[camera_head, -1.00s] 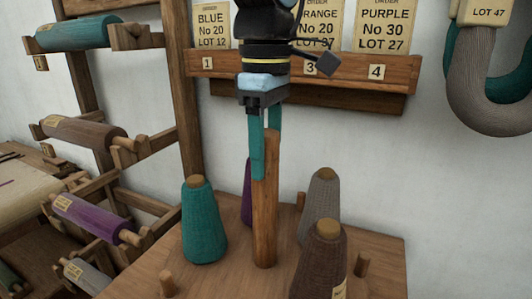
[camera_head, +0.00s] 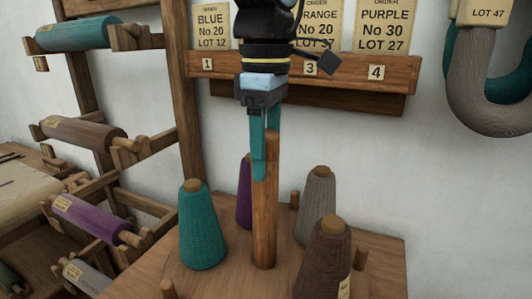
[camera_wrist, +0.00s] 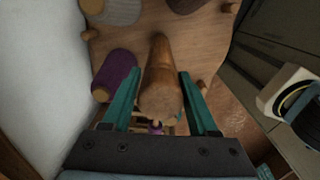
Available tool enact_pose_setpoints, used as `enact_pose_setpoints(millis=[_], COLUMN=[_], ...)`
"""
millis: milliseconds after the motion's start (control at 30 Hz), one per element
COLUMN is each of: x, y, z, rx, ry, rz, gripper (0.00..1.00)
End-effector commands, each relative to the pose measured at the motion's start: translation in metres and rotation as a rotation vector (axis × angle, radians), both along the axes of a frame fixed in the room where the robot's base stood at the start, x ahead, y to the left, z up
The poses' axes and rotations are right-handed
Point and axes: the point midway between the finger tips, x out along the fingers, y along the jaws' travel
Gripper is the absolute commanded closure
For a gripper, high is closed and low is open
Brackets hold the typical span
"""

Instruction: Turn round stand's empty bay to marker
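The stand's upright wooden post (camera_head: 264,220) rises from a brown wooden top (camera_head: 385,245). Around it stand a teal cone (camera_head: 201,228), a purple cone (camera_head: 244,195) partly behind the post, a grey cone (camera_head: 316,210) and a brown cone (camera_head: 322,262). A bare gap shows at the front between the teal and brown cones. My gripper (camera_head: 259,175) points down, with its teal fingers on either side of the post's upper part. I cannot make out a marker.
Short wooden pegs (camera_head: 360,260) stand among the cones. A rack (camera_head: 185,100) with yarn rolls is at the left. A rail (camera_head: 340,68) with numbered tiles and order cards is on the wall behind. Hanks (camera_head: 490,90) hang at the upper right.

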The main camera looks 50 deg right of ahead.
Motion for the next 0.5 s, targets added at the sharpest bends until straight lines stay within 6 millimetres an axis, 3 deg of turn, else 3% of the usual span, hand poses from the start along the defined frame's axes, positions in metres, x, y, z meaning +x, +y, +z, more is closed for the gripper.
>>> enact_pose_setpoints(millis=[200,500], x=[-0.0001,0.0], y=[0.0004,0.0], z=[-0.0006,0.0029], rx=[0.002,0.001], ry=[0.001,0.0], rz=[0.0,0.0], gripper=[0.17,0.17])
